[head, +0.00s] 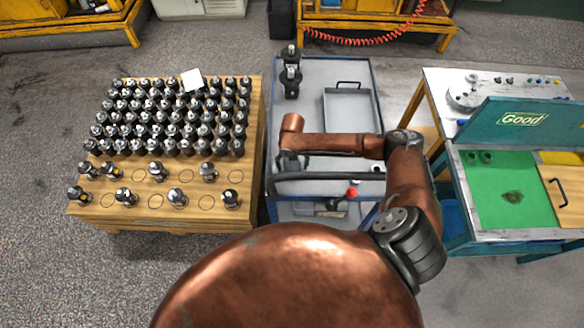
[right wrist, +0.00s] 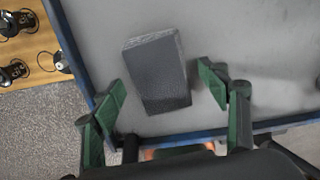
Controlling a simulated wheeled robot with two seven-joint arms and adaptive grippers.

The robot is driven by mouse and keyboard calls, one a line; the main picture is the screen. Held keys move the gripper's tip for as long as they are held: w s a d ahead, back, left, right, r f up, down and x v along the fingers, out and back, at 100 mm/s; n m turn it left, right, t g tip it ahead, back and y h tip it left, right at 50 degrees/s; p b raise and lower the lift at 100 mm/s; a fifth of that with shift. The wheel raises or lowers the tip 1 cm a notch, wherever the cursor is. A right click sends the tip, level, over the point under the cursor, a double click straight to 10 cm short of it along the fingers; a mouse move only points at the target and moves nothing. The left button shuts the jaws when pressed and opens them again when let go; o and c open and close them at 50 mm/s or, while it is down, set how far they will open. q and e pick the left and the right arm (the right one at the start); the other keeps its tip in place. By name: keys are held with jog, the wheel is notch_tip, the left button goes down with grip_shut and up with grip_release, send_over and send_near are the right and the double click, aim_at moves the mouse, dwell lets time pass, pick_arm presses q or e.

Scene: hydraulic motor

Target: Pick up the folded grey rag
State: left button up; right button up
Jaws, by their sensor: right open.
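The folded grey rag (right wrist: 158,76) shows in the right wrist view as a thick, dark grey block with a textured top. It lies on the grey cart top (right wrist: 240,35), close to the blue edge. My right gripper (right wrist: 162,80) is open, with one green finger on each side of the rag; I see gaps between fingers and rag. In the head view the right gripper (head: 290,160) is over the cart's left part, mostly hidden under my arm. I cannot make out the rag there. My left gripper is not in view.
A wooden pallet (head: 98,215) with several black motors stands left of the cart. Two motors (head: 291,80) and a grey tray (head: 348,118) are on the cart's far part. A workbench with a teal "Good" panel (head: 525,120) stands at the right.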

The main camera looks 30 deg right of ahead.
jog(key=shift+f, duration=0.5)
jog(key=shift+c, duration=0.7)
jog(key=c, duration=1.1)
